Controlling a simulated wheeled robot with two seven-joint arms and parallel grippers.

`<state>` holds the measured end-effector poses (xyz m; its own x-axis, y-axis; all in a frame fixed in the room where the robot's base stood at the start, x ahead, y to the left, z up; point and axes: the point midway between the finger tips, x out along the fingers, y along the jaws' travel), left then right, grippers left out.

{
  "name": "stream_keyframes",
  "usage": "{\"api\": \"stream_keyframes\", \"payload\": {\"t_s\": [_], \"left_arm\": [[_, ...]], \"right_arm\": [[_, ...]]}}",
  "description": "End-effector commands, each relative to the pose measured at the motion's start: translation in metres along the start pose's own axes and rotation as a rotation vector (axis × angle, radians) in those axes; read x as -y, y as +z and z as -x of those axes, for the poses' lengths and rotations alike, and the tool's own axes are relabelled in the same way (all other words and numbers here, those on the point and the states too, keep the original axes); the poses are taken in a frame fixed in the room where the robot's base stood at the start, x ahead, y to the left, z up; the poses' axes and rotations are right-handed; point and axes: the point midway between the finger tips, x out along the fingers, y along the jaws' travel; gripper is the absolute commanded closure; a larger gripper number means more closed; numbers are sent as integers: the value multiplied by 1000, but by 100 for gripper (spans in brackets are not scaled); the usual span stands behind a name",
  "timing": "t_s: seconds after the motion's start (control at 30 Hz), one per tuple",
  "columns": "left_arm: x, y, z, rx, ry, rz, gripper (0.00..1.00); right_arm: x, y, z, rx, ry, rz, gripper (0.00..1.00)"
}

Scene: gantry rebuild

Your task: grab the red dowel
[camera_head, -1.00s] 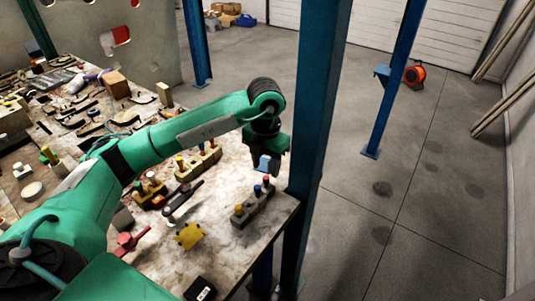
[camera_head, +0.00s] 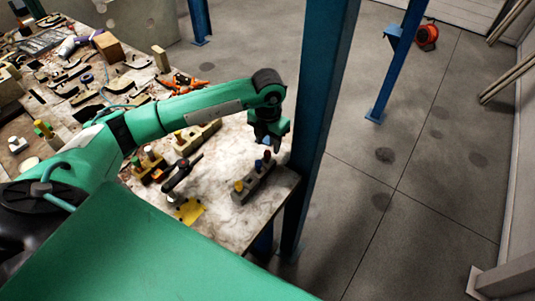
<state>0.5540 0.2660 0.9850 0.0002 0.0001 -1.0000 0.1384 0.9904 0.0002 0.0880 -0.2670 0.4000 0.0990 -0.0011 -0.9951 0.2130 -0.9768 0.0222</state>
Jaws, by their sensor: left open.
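A grey block with upright dowels (camera_head: 250,187) stands near the right corner of the table. It holds a yellow dowel (camera_head: 239,186), a blue dowel (camera_head: 258,165) and a red dowel (camera_head: 267,156), the red one at the far end. My left gripper (camera_head: 267,146) is open and points down just above the red dowel, very near its top. Whether the fingers are around the dowel I cannot tell. My right gripper is not in view.
A second block with dowels (camera_head: 198,138) and a third, darker one (camera_head: 149,164) stand to the left. A yellow piece (camera_head: 190,211) lies in front. A blue post (camera_head: 318,120) rises close beside the table corner. Tools clutter the left side.

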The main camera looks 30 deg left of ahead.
Motion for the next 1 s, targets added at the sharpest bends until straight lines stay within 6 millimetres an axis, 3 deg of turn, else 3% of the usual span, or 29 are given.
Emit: {"api": "stream_keyframes", "payload": {"t_s": [0.2, 0.33, 0.63, 0.87, 1.0], "left_arm": [[0, -4, -24, -6, -1, 0, 55], [0, -4, -42, -5, -1, 1, 55], [0, -3, -48, -1, 0, 0, 55], [0, -3, -48, -1, 0, 0, 100], [0, -3, -47, -1, 0, 0, 100]], "right_arm": [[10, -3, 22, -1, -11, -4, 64], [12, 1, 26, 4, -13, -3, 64], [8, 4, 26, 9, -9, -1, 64], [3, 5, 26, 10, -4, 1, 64], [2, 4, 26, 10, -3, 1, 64]]}}
